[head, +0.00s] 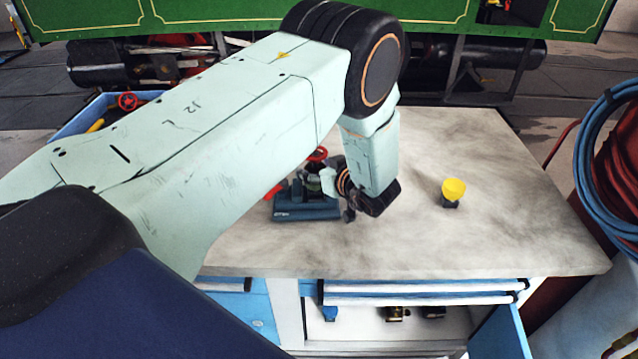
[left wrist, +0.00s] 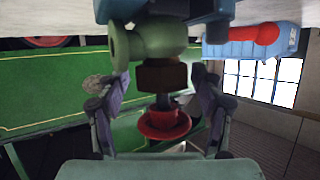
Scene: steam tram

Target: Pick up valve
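The valve shows in the left wrist view, upside down, with a pale green body (left wrist: 155,42), a brown nut and a red handwheel (left wrist: 163,124). In the head view its red wheel (head: 317,154) shows above a blue vise (head: 306,206) on the workbench, partly hidden by my left arm. My left gripper (head: 333,180) is at the valve. In the left wrist view its two fingers (left wrist: 160,80) stand apart on either side of the nut, with narrow gaps visible. Whether the vise jaws clamp the valve is unclear. My right gripper is not in view.
A yellow-topped object (head: 453,191) stands on the workbench (head: 500,240) to the right, with bare surface around it. A blue bin (head: 82,119) with a red wheel (head: 127,101) stands at the back left. An open drawer front and hose coils flank the right.

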